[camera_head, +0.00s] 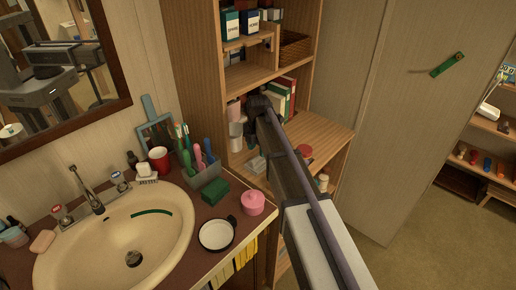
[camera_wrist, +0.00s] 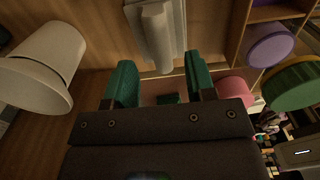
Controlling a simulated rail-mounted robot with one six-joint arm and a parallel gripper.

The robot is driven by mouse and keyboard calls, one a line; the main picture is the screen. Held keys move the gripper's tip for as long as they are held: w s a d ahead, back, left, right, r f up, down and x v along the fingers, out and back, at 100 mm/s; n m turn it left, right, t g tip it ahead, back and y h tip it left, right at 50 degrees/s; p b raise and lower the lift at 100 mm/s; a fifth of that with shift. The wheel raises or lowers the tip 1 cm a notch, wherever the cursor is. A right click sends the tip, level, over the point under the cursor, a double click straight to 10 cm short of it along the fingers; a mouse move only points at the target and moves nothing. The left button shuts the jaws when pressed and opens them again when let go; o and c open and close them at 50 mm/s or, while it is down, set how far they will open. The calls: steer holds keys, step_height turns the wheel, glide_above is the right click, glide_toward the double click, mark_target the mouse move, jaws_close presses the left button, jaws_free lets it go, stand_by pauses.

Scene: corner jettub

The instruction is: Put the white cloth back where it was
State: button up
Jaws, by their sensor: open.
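A pale, rolled or folded thing (camera_wrist: 158,35), which looks like the white cloth, lies just beyond my fingertips at the top of the wrist view. My gripper (camera_wrist: 162,82) has its two green-tipped fingers spread apart, with nothing seen held between them. I cannot tell whether either finger touches the pale thing. In the head view my gripper (camera_head: 258,104) reaches into the wooden shelf unit (camera_head: 322,134), and its fingertips are hidden. A small pale grey-white thing (camera_head: 257,164) lies on a shelf below it; I cannot tell if this is the cloth.
A white cup (camera_wrist: 40,65) is close at left in the wrist view. Purple (camera_wrist: 268,45) and green (camera_wrist: 292,84) round things are at right. Red and white books (camera_head: 283,97) stand beside my gripper. The sink (camera_head: 115,240) and its cluttered counter are at left.

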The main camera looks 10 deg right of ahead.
mark_target(258, 156)
step_height(258, 156, up, 8)
steer(key=p, duration=0.6)
steer(key=s+m, duration=2.5)
steer(key=shift+s, duration=0.35)
steer(key=shift+f, duration=0.1)
